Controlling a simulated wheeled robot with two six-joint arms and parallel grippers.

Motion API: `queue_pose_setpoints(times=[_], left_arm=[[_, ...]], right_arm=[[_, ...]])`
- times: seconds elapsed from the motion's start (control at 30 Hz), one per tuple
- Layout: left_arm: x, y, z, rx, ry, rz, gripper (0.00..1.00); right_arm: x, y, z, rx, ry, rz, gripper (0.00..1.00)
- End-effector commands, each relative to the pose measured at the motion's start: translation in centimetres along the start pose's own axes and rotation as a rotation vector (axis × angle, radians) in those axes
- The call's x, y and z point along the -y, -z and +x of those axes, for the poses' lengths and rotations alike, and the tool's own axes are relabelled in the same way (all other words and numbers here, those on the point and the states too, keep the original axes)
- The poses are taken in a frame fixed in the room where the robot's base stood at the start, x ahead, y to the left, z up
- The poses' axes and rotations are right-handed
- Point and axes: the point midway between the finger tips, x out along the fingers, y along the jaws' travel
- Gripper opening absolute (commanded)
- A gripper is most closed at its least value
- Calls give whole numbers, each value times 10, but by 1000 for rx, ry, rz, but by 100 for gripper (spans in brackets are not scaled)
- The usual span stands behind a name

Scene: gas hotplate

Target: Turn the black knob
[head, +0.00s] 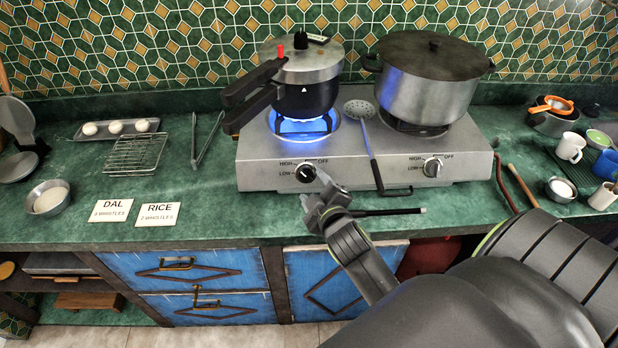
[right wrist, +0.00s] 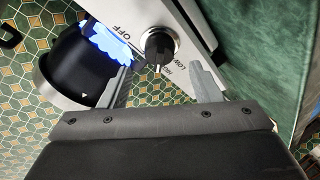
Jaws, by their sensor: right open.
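The black knob (head: 306,173) is on the front left of the hotplate (head: 270,170), between the HIGH, LOW and OFF marks. In the right wrist view the knob (right wrist: 160,46) lies just ahead of my right fingertips, roughly between the two fingers. My right gripper (head: 318,186) is open and empty, close in front of the knob; I cannot tell whether a finger touches it. It also shows in the right wrist view (right wrist: 165,70). A blue flame (head: 300,124) burns under the pressure cooker (head: 305,85) above this knob. My left gripper is not in view.
A silver knob (head: 432,168) is at the right, below a large lidded pot (head: 425,85). A slotted ladle (head: 368,140) lies across the hotplate between the knobs. Tongs (head: 205,140) and two paper labels (head: 158,214) lie left. A thin black rod (head: 390,211) lies in front.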

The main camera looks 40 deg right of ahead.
Motion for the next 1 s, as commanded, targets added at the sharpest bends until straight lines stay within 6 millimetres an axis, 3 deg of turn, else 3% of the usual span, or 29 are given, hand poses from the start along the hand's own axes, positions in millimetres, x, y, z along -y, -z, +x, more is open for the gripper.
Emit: queue_pose_setpoints(times=[0.1,0.3,0.67,1.0], left_arm=[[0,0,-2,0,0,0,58],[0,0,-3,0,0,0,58],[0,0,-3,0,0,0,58],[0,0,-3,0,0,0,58]], right_arm=[[-1,1,20,0,0,-2,58],[0,0,39,-1,0,0,58],[0,0,43,0,0,0,58],[0,0,43,0,0,0,16]])
